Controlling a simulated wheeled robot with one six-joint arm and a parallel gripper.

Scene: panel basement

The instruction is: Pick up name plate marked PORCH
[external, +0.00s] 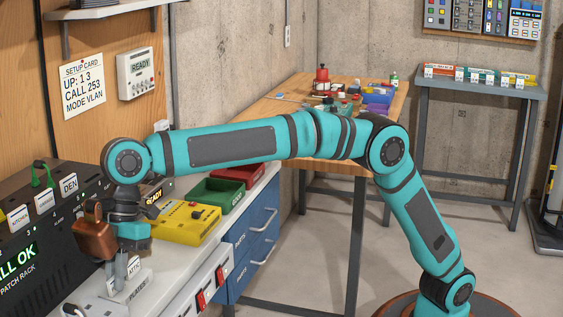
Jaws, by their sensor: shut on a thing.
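My gripper (124,268) points down at the lower left, over the holder marked PLATES (138,285) on the white counter. Its fingers are shut on what seems to be a name plate standing in or just above that holder. The held plate is mostly hidden by the fingers, and I cannot read its marking. A white plate (134,265) that seems to read ATTIC shows right beside the fingers. I cannot make out the word PORCH anywhere. I cannot tell whether the held plate is clear of the holder.
The black patch rack (40,232) at left carries plates marked KITCHEN, GARAGE and DEN. A yellow device (184,222), a green bin (215,195) and a red bin (238,174) stand behind my gripper. A white socket block (90,308) lies in front.

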